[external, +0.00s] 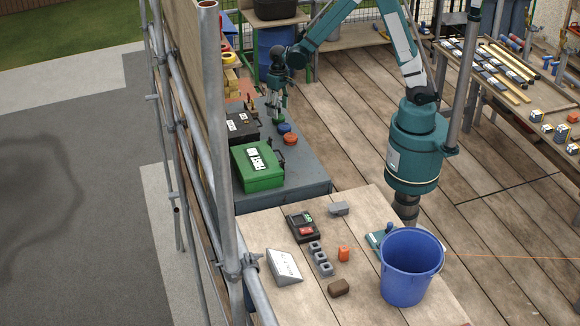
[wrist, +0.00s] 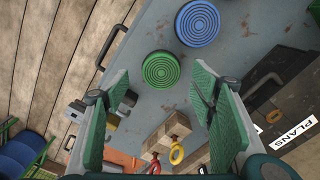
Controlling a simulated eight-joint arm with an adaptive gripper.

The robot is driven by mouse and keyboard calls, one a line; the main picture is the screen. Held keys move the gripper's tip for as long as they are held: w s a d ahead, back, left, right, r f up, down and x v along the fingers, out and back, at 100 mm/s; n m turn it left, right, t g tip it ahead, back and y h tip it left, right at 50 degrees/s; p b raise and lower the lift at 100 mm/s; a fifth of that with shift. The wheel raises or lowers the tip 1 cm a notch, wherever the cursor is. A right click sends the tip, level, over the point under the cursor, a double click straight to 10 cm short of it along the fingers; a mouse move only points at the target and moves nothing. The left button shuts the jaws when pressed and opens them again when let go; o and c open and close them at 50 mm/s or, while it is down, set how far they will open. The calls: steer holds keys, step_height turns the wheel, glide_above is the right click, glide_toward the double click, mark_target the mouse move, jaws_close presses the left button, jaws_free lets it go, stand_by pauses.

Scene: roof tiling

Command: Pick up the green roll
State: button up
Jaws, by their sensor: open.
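The green roll (wrist: 161,69) shows its round ringed end in the wrist view, lying on the grey bench top (wrist: 245,50). My gripper (wrist: 159,82) is open above it, its two green-padded fingers spread left and right, with nothing held between them. In the wrist view the green roll appears between the fingertips, toward the far side of the gap. In the external view my gripper (external: 278,110) hangs over the bench, just above the small green roll (external: 279,121), which it partly hides. I cannot tell the exact height gap.
A blue roll (external: 284,128) sits close beside the green one, with an orange roll (external: 290,139) beyond it. A green first aid box (external: 257,167) and a black plans case (external: 242,127) stand on the same bench. Wooden blocks (wrist: 160,140) lie near the fingers.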

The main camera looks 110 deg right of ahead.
stand_by(0.3)
steer(key=shift+w+f+b, duration=0.1)
steer(key=shift+f+b, duration=0.2)
steer(key=shift+f, duration=2.3)
steer(key=shift+c, duration=0.5)
steer(key=c, duration=0.9)
